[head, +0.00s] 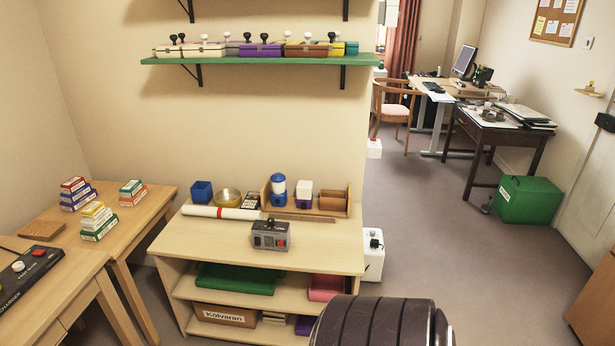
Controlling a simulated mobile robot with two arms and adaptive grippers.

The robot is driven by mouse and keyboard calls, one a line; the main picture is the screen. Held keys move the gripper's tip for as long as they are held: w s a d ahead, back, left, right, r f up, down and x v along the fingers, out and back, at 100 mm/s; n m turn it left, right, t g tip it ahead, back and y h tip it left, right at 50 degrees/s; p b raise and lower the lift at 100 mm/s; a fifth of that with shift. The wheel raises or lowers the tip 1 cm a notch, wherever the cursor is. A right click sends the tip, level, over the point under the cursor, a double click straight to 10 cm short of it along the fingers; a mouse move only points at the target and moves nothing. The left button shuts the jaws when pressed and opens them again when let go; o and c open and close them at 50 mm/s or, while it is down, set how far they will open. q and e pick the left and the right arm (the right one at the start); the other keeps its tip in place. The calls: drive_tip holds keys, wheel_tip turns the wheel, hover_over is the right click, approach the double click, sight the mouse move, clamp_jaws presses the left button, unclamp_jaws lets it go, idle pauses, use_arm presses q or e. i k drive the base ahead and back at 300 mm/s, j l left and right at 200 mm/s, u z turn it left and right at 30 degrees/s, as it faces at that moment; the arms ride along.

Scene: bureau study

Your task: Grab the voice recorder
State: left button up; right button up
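I cannot pick out the voice recorder for certain. A grey box-shaped device (270,236) with a red button on its front stands near the front middle of the light wooden shelf unit (210,240). A small dark item with light keys (250,201) stands behind it. It looks like a calculator, but it is too small to be sure. Neither of my grippers shows in the head view.
A white roll with a red band (221,212) and a wooden organizer (333,205) lie behind the grey device. Small boxes (100,221) are stacked on the left table. A charger (28,270) sits at lower left. Floor to the right is open, with a green box (528,200).

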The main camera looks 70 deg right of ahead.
sight(270, 236)
drive_tip(key=z, duration=1.95)
drive_tip(key=i+l, duration=0.05)
